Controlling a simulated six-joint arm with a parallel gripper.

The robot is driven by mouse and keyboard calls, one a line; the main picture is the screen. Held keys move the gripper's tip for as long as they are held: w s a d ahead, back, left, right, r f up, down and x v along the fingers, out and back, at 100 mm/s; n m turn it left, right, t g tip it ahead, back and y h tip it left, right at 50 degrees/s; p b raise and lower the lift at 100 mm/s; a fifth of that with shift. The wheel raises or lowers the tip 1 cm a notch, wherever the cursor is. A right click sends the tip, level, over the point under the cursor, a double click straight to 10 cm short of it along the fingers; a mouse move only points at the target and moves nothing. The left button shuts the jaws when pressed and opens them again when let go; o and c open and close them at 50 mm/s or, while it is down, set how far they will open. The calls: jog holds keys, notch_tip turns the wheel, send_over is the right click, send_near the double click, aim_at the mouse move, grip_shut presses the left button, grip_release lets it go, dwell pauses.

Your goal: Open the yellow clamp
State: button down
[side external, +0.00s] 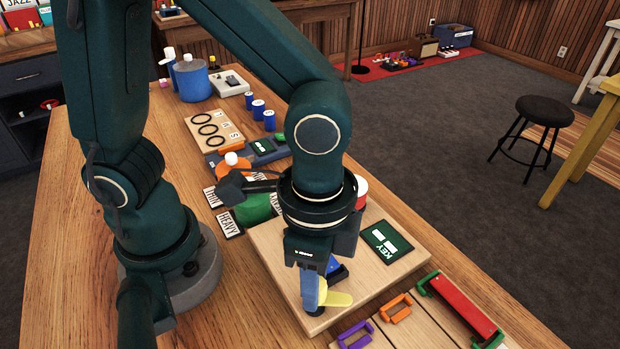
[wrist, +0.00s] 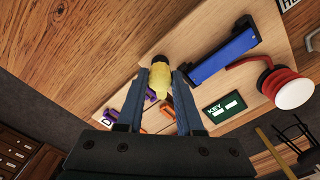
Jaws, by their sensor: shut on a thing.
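The yellow clamp (side external: 337,299) shows in the side external view at the front edge of a pale wooden board, partly hidden by a finger. In the wrist view its yellow part (wrist: 160,72) lies between the two blue fingertips. My gripper (side external: 314,292) points down and is shut on this yellow part; it also fills the lower middle of the wrist view (wrist: 163,88). The rest of the clamp is hidden, so I cannot tell how its jaws stand.
A blue block (wrist: 222,57) sits on the board (side external: 283,255) close to my gripper. A green KEY card (side external: 393,244) and a red and white round thing (wrist: 289,88) are on the board. Purple (side external: 356,335) and orange (side external: 395,308) clamps and a red bar (side external: 463,308) lie to the right.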

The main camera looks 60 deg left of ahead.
jog(key=shift+m, duration=0.4)
jog(key=c, duration=0.5)
grip_release()
jog(key=shift+c, duration=0.2)
jog(key=shift+r, duration=2.6)
jog(key=a+r+n+t, duration=0.2)
jog(key=a+n+t, duration=0.1)
jog(key=a+n, duration=0.2)
jog(key=a+r+n+t, duration=0.2)
jog(key=a+n, duration=0.3)
jog(key=a, duration=0.2)
jog(key=shift+w+a+r+t, duration=0.25)
jog(key=shift+w+a+t, duration=0.1)
jog(key=shift+w+t, duration=0.05)
